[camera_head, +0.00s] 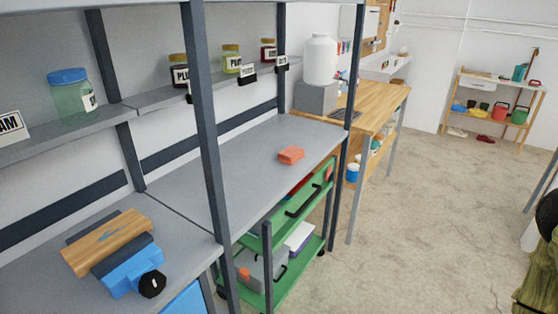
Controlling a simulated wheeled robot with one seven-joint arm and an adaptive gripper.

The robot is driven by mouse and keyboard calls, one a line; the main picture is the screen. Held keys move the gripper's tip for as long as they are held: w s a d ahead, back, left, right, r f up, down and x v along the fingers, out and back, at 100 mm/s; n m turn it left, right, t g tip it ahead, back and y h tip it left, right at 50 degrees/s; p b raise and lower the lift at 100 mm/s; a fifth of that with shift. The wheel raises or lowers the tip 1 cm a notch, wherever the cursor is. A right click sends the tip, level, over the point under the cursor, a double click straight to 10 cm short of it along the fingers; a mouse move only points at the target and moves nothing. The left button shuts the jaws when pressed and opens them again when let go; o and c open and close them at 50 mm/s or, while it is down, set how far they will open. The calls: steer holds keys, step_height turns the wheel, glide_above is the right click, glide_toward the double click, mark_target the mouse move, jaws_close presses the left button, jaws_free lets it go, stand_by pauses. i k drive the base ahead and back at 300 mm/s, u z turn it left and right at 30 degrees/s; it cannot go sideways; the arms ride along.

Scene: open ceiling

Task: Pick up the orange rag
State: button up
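A small orange block-like thing (290,155), which looks like the folded orange rag, lies on the grey workbench shelf (245,165), near its front right edge. It lies flat, and nothing touches or covers it. A dark upright post stands to its right and another farther to its left. My gripper is not in view.
A blue tool with a black knob (130,268) and a wooden block (108,240) lie at the lower left. Jars (72,95) stand on the upper shelf. A green cart (290,212) stands below. Concrete floor (420,170) is open to the right.

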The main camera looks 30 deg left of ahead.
mark_target(292, 155)
steer(key=u, duration=0.8)
steer(key=i, duration=1)
steer(key=z, duration=1.25)
